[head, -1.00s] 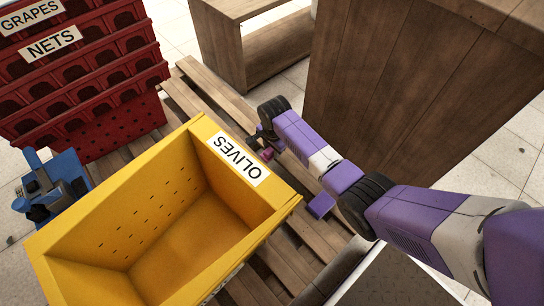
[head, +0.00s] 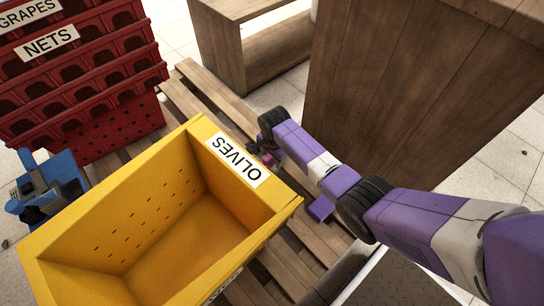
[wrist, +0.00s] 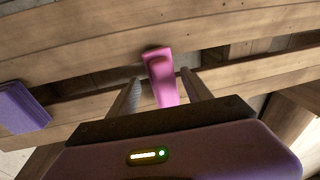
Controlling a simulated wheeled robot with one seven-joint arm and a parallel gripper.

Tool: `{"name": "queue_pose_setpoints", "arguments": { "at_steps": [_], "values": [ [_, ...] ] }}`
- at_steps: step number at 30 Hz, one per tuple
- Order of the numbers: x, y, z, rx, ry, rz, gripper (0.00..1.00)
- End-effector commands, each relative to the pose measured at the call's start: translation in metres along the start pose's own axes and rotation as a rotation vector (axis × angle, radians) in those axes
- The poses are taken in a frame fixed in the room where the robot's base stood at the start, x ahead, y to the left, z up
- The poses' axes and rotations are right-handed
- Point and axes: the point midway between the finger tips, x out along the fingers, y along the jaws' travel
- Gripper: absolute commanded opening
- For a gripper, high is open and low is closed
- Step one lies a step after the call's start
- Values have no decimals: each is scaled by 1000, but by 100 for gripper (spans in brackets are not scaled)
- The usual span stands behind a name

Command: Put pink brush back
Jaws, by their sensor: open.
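The pink brush (wrist: 159,77) shows in the wrist view, lying over the wooden pallet slats between the two fingers of my gripper (wrist: 158,82). The fingers are apart, one on each side of it. I cannot tell whether either touches it. In the head view only a small pink patch of the brush (head: 267,160) shows beside my gripper (head: 262,150), just right of the yellow crate marked OLIVES (head: 110,180). The crate looks empty.
A purple block (wrist: 20,108) lies on the pallet slats (head: 215,88) left of the brush in the wrist view. Red stacked crates (head: 80,80) stand at the upper left, with a blue tool (head: 55,180) below. A large wooden box (head: 420,80) stands close right of my arm.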

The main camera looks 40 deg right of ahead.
Motion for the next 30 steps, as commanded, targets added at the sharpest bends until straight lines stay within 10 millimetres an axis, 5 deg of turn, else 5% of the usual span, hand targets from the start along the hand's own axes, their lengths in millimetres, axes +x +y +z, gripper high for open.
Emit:
{"name": "queue_pose_setpoints", "arguments": {
  "at_steps": [8, 18, 30],
  "values": [
    [3, 1, 0, 0, 0, 0, 58],
    [-53, -2, -3, 0, -1, 0, 58],
    [-77, -1, -4, -1, 0, 0, 58]
  ]
}}
